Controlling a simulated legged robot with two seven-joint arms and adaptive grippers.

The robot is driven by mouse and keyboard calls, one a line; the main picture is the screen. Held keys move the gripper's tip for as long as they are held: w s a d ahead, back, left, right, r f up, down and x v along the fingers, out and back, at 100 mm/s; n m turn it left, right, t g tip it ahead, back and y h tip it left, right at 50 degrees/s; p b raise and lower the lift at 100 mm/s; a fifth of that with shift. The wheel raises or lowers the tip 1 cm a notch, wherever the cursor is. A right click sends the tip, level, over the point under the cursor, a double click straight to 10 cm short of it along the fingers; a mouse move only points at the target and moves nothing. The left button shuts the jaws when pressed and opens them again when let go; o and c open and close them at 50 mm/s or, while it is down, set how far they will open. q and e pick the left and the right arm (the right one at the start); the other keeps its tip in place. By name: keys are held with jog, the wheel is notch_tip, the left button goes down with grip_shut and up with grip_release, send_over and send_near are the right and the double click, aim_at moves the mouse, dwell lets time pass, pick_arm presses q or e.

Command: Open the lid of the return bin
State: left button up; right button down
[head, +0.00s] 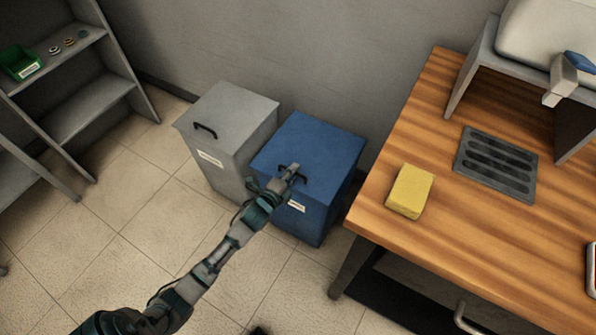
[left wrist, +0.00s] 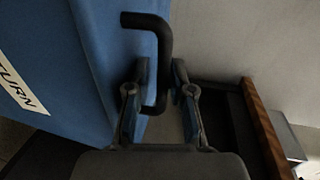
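The blue return bin (head: 325,198) stands on the floor beside the table, its lid (head: 318,142) down. In the left wrist view the bin's blue surface (left wrist: 100,60) carries a white label (left wrist: 22,85) with the letters "TURN". The lid's black handle (left wrist: 163,45) also shows partly in the head view (head: 304,178). My left gripper (head: 287,174) is at the handle. In the left wrist view my left gripper (left wrist: 161,68) is open, a finger on each side of the handle, with a gap visible on the right. My right gripper is not in view.
A grey bin (head: 228,108) with a black handle stands close on the left. A wooden table (head: 385,235) on the right holds a yellow sponge (head: 410,191) and a dark slotted plate (head: 495,163). Grey shelves (head: 85,105) stand at the left. The wall is close behind the bins.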

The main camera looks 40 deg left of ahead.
pick_arm(q)
jog(key=shift+w+a, duration=0.15)
jog(key=shift+a, duration=0.1)
jog(key=shift+d, duration=0.2)
grip_shut()
